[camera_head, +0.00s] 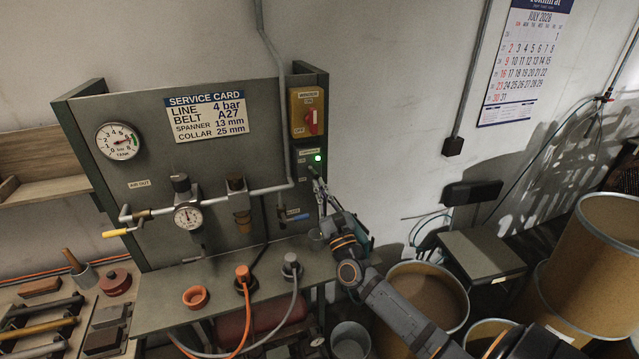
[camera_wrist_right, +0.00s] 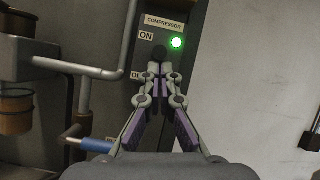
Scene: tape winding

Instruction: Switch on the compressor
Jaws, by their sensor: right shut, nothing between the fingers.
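The compressor switch box (camera_head: 309,158) is a dark box on the right edge of the green panel, below the yellow isolator. In the right wrist view the box (camera_wrist_right: 163,22) carries the labels COMPRESSOR and ON, and part of a lower label is hidden by my fingers. A green lamp (camera_head: 318,158) glows on it and also shows in the wrist view (camera_wrist_right: 177,43). Contact cannot be told.
The yellow isolator (camera_head: 307,112) with a red handle is above the box. A tank gauge (camera_head: 118,141), a regulator gauge (camera_head: 188,216) and a blue-handled valve (camera_head: 295,217) are on the panel. Brown drums (camera_head: 432,293) stand at lower right.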

